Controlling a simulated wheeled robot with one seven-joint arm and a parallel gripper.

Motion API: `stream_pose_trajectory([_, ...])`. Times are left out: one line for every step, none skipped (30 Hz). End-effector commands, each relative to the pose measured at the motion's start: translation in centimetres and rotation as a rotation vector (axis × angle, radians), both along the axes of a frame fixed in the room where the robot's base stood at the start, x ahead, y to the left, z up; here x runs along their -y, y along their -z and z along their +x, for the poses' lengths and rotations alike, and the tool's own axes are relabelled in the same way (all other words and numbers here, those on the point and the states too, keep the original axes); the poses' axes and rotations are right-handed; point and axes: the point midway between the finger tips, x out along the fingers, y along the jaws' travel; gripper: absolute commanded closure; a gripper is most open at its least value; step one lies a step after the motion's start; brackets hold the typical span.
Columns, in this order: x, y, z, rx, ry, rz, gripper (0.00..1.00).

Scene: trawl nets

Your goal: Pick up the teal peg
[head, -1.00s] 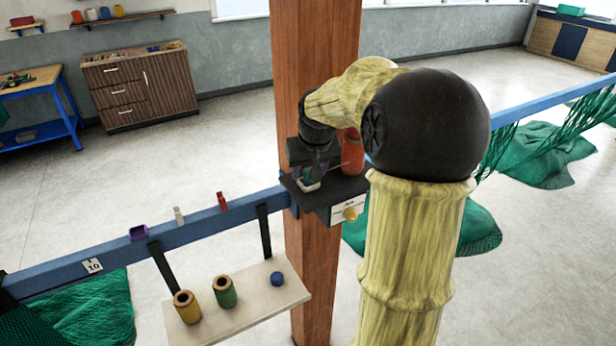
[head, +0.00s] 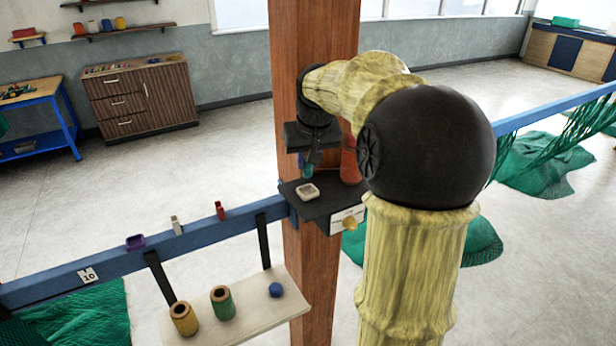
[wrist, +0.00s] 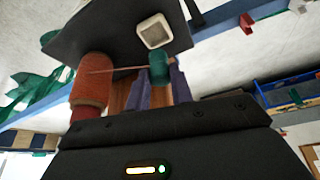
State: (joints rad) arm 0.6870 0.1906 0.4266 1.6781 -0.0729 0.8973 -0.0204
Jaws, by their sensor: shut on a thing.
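The teal peg (wrist: 159,68) is a small rounded cylinder, held between the purple fingers of my gripper (wrist: 162,88) in the wrist view. In the head view the teal peg (head: 307,170) shows small under my gripper (head: 306,162), above the dark shelf (head: 322,207) on the wooden post. My gripper is shut on it. Part of the peg is hidden by the fingers. A small white square dish (head: 308,191) lies on the shelf below the peg; it also shows in the wrist view (wrist: 155,31).
A red-orange spool (head: 349,165) stands on the shelf right of my gripper; a thin reddish line runs from near it toward the peg in the wrist view. The blue rail (head: 190,237) carries small purple, white and red items. A lower pale board (head: 250,309) holds spools.

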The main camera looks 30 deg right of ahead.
Motion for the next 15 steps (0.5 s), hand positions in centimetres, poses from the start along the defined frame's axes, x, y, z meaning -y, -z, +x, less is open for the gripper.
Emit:
stream_pose_trajectory([0.0, -0.9, 0.1, 0.005, 0.000, -0.002, 0.99])
stream_pose_trajectory([0.0, -1.4, 0.1, 0.006, 0.000, -0.002, 0.99])
stream_pose_trajectory([0.0, -2.1, 0.1, 0.005, -0.001, -0.002, 0.99])
stream_pose_trajectory([0.0, -2.6, 0.1, 0.004, -0.001, -0.002, 0.99])
stream_pose_trajectory([0.0, -3.1, 0.1, 0.004, -0.001, -0.002, 0.99])
stream_pose_trajectory([0.0, -3.5, 0.1, 0.003, -0.001, -0.002, 0.99])
stream_pose_trajectory([0.0, -3.9, 0.1, 0.003, -0.001, -0.002, 0.99])
stream_pose_trajectory([0.0, -4.1, 0.1, 0.002, -0.001, -0.002, 0.99])
stream_pose_trajectory([0.0, -4.4, 0.1, 0.001, -0.001, -0.001, 0.99])
stream_pose_trajectory([0.0, -4.6, 0.0, 0.001, -0.001, -0.001, 0.99])
stream_pose_trajectory([0.0, -4.7, 0.0, 0.001, -0.001, -0.001, 0.99])
stream_pose_trajectory([0.0, -4.8, 0.0, 0.000, -0.001, 0.000, 0.99])
stream_pose_trajectory([0.0, -4.8, 0.0, -0.001, -0.001, 0.000, 0.99])
stream_pose_trajectory([0.0, -4.8, 0.0, -0.001, -0.001, 0.000, 0.99])
stream_pose_trajectory([0.0, -4.8, 0.0, -0.001, 0.000, 0.000, 0.99])
